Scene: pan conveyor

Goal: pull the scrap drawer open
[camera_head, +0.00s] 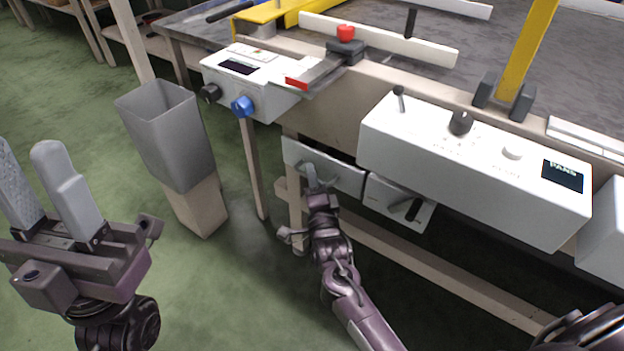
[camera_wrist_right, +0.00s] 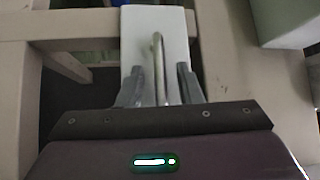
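The scrap drawer appears to be the white front (camera_head: 345,177) under the left part of the conveyor bench; its front looks closed against the frame. My right gripper (camera_head: 313,183) is at the left part of this front. In the right wrist view the drawer front (camera_wrist_right: 178,22) lies straight ahead, with an upright bar handle (camera_wrist_right: 158,55) on it. The right gripper (camera_wrist_right: 160,80) is open, one finger on each side of the handle, with gaps visible. My left gripper (camera_head: 27,160) is open and empty at the left, far from the drawer.
A grey bin (camera_head: 168,135) stands left of the drawer. A control box (camera_head: 475,160) with knobs overhangs at the right, above a white panel with a black slot (camera_head: 400,203). A smaller box with a blue knob (camera_head: 242,106) is above left. Bench legs stand close to the right gripper.

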